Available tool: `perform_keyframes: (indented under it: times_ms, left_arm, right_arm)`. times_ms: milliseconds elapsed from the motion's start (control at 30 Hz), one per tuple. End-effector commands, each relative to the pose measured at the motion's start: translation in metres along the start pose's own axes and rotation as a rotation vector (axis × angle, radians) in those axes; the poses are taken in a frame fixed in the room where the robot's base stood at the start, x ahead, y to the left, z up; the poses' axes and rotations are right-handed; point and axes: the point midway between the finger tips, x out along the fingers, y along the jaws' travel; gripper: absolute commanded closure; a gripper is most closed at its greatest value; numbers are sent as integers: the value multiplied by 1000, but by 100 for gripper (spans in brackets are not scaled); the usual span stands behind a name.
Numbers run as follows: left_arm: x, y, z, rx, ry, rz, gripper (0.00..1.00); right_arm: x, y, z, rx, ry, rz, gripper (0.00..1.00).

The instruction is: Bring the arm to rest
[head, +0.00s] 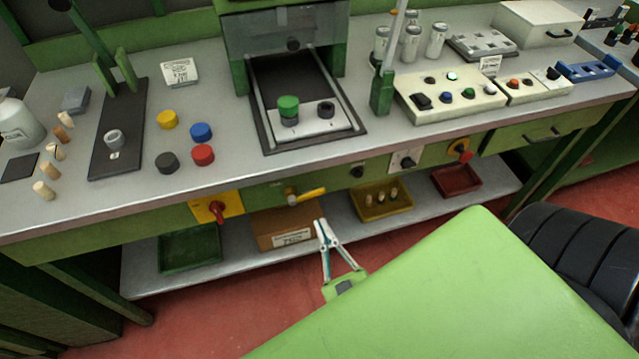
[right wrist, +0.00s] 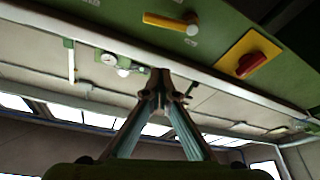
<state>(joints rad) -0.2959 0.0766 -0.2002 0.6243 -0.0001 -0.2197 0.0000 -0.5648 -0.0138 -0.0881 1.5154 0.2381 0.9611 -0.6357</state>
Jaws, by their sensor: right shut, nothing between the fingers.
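My right gripper (head: 322,228) is in front of the bench, in front of the lower shelf in the head view. Its two fingers meet at the tips with nothing between them. In the right wrist view the fingertips (right wrist: 160,80) also meet, below the green bench front. Several cork stoppers (head: 45,190) lie or stand on the left end of the bench, far from the gripper. A yellow tray (head: 373,216) on the lower shelf holds several more corks. My left gripper does not show.
The metal bench top (head: 240,172) has a projecting front edge above the gripper. A yellow lever (head: 312,195) and a red rotary switch (head: 217,210) stick out from the bench front. A cardboard box (head: 275,228) sits on the shelf behind the gripper. Red floor lies below.

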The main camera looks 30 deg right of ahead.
Motion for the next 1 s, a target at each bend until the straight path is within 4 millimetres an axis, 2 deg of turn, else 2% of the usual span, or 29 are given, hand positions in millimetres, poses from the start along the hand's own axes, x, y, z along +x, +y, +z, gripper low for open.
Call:
perform_keyframes:
  times_ms: [533,633,667,767,833,967,1000]
  left_arm:
    - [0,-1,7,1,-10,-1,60]
    - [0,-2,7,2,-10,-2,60]
    - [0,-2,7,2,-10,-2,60]
    - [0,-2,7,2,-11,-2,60]
    - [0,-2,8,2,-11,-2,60]
    - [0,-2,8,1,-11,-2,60]
    - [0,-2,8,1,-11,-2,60]
  right_arm:
    - [-1,0,0,0,-1,-2,100]
    - [-3,-8,11,8,-29,-29,100]
    - [-5,-14,18,13,-48,-48,100]
    - [-19,-42,57,38,-156,-144,100]
    - [-38,-67,94,63,-267,-232,100]
    - [-92,-110,168,102,-516,-394,100]
    - [-112,-119,190,110,-596,-437,100]
